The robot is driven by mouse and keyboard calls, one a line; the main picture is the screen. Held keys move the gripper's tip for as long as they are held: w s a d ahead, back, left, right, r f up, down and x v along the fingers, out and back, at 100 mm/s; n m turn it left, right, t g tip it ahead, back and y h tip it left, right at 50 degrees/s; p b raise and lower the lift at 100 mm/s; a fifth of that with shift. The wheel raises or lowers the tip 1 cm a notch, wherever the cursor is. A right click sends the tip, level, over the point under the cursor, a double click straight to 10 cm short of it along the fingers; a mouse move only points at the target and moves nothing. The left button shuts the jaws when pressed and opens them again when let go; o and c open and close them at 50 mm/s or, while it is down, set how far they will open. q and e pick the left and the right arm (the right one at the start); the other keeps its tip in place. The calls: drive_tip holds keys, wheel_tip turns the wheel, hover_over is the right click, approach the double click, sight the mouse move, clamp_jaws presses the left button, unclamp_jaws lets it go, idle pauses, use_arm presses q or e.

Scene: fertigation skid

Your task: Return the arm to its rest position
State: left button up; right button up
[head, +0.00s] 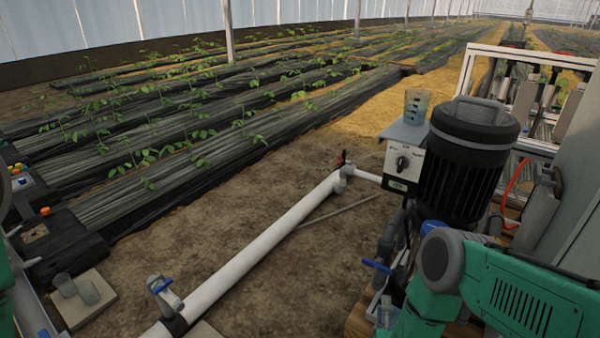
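My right arm (520,295) is green with a grey joint cap and comes in from the lower right. It bends at the grey joint (442,257) and runs down towards the bottom edge, in front of the pump unit. Its gripper is not clear at the bottom of the picture, and I cannot tell whether it is open or shut. A small green part of my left arm (5,290) shows at the left edge. My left gripper is not in view.
A black ribbed pump (465,165) stands behind my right arm, with a dial control box (403,167) and a clear cup (416,106) beside it. A white pipe (265,240) with a blue-handled valve (163,292) crosses bare soil.

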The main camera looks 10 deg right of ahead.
drive_tip(key=s+a+f+n+g+y, duration=0.2)
drive_tip(key=s+a+n+g+y, duration=0.6)
drive_tip(key=n, duration=0.6)
drive_tip(key=s+d+r+n+g, duration=0.1)
drive_tip(key=s+r+n+g, duration=0.3)
drive_tip(key=s, duration=0.5)
drive_tip(key=s+d+r+n+g, duration=0.1)
drive_tip(key=s+d+n+g, duration=0.15)
drive_tip(key=s+n, duration=0.4)
drive_tip(key=s+r+p, duration=0.3)
drive_tip(key=r+p, duration=1.3)
drive_tip(key=r, duration=0.1)
drive_tip(key=shift+a+g, duration=0.25)
drive_tip(key=shift+g, duration=0.2)
drive_tip(key=shift+m, duration=0.25)
drive_tip(key=shift+s+d, duration=0.1)
drive_tip(key=shift+s, duration=0.05)
